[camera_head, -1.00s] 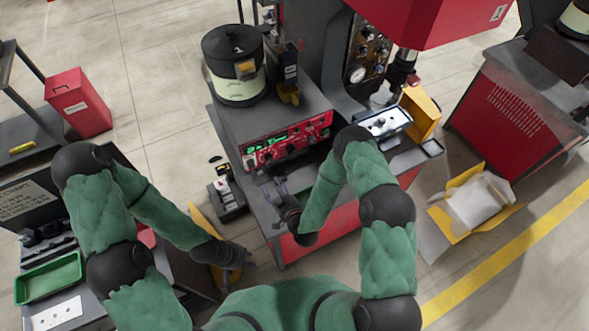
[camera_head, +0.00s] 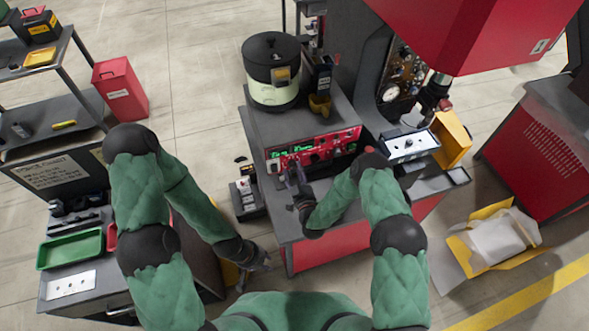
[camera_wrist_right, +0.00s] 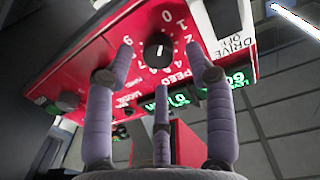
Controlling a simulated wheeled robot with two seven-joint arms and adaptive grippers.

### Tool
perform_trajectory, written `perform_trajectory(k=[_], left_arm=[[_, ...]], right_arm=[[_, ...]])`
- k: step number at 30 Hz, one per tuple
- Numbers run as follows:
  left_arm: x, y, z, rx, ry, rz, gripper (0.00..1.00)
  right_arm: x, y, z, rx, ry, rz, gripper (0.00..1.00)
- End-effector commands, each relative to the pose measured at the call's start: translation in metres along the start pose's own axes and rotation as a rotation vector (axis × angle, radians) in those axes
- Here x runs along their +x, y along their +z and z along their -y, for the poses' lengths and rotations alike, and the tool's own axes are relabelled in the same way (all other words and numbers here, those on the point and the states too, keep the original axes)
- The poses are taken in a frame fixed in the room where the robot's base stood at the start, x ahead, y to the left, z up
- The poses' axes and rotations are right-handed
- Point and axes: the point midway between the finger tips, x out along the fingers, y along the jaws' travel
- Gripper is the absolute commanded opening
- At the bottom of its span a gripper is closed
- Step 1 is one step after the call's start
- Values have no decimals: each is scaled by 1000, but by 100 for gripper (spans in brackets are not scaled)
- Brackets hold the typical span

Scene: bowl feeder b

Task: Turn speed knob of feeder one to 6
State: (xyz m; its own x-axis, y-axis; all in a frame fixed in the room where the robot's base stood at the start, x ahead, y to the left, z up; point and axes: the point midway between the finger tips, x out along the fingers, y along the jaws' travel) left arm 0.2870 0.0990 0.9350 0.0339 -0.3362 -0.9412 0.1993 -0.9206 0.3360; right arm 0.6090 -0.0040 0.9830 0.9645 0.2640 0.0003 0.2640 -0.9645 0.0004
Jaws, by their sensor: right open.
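The red feeder control panel (camera_head: 345,141) with green displays sits on the front of the bench below the bowl. In the right wrist view, the black speed knob (camera_wrist_right: 158,46) is at top centre, ringed by white numbers and the word SPEED. Its white mark points roughly downward in that view; I cannot read the exact number. My right gripper (camera_head: 293,173) is just in front of the panel's left part. It also shows in the wrist view (camera_wrist_right: 160,58), open, with fingers either side of the knob and apparently apart from it. My left gripper (camera_head: 258,259) hangs low, away from the panel.
The feeder bowl (camera_head: 272,92) stands behind the panel. A white-topped box (camera_head: 410,146) and a yellow bin (camera_head: 452,138) are to the right. A green tray (camera_head: 70,248) lies on the left bench. A second display and a DRIVE OFF label lie beside the knob.

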Motion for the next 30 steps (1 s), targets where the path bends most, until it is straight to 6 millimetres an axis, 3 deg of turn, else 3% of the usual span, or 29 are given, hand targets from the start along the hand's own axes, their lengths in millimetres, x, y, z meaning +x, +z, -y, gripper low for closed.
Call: perform_trajectory(k=[6,14,20,30], left_arm=[[-1,0,0,0,0,0,31],[-1,0,0,0,0,0,31],[-1,0,0,0,0,0,31],[0,0,0,0,0,0,31]], right_arm=[[13,0,0,0,0,0,55],[14,0,0,0,0,1,55],[14,0,0,0,-1,0,1],[14,-1,0,12,-1,-4,0]])
